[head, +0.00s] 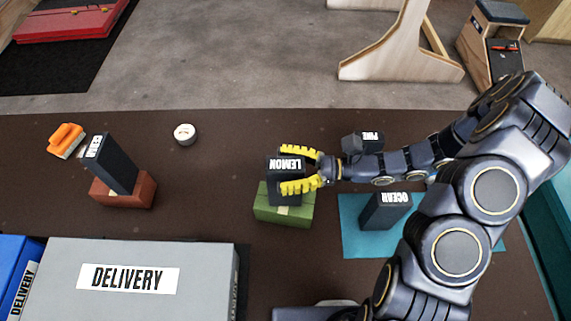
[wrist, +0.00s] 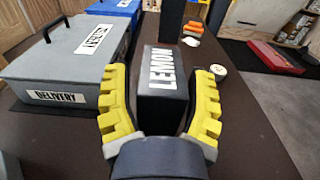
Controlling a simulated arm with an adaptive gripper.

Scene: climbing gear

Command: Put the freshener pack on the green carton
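The dark pack labelled LEMON (head: 285,186) appears to stand upright on the green carton (head: 283,214) in the head view. My gripper (head: 300,171) reaches in from the right, its yellow fingers on either side of the pack. In the wrist view, the LEMON pack (wrist: 163,85) is between the finger lines of my gripper (wrist: 160,80), with a gap showing on each side. The gripper is open and not closed on it. The carton is not visible in the wrist view. Other dark packs are labelled OCEAN (head: 385,211) and PINE (head: 358,143).
OCEAN stands on a teal mat (head: 356,240); PINE is behind my arm. Another dark pack (head: 115,167) is on a red-brown carton (head: 124,194). A grey DELIVERY case (head: 135,255) fills the front left.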

